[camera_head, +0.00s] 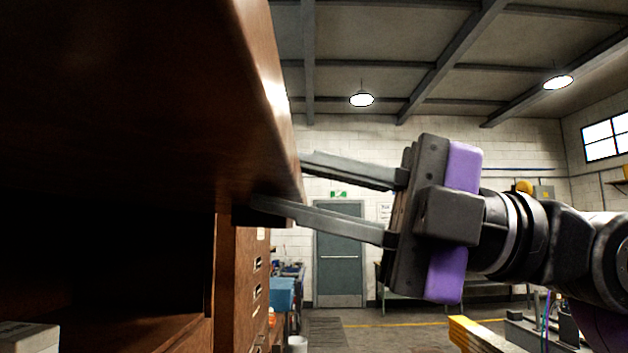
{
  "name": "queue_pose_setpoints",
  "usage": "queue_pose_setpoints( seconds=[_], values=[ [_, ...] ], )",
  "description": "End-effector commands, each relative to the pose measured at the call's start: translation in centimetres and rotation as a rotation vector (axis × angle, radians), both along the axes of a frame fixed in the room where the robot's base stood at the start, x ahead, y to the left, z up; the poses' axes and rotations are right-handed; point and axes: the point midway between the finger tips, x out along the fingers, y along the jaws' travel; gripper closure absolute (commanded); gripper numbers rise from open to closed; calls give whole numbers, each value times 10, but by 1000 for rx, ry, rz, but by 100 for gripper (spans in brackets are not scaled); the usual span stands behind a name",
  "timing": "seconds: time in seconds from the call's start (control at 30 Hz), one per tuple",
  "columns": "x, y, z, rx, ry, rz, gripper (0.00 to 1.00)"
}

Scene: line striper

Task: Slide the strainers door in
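A large dark brown wooden panel (150,110) fills the upper left, seen from below, with its lit edge running down to a corner beside my fingers. It appears to be the strainers door, but no label shows. It juts out over the dark opening of a wooden cabinet (226,275). My gripper (275,180) reaches in from the right with its fingers spread apart. The lower finger's dark tip lies under the panel's corner. The upper finger's tip is at the edge and partly hidden behind it. Whether either finger presses on the panel cannot be told.
Small drawers with label holders (257,265) line the cabinet's side. A pale box (28,337) sits low in the opening at the left. A grey room door (339,254), a workbench and a yellow object (470,333) stand farther off. The floor between is open.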

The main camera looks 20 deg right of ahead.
Motion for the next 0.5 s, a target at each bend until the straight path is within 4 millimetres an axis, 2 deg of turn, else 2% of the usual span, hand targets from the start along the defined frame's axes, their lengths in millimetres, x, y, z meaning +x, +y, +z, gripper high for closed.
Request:
queue_pose_setpoints(
  seconds=[0.5],
  values=[
    [10, 32, 1, 0, 0, 2, 100]
  ],
)
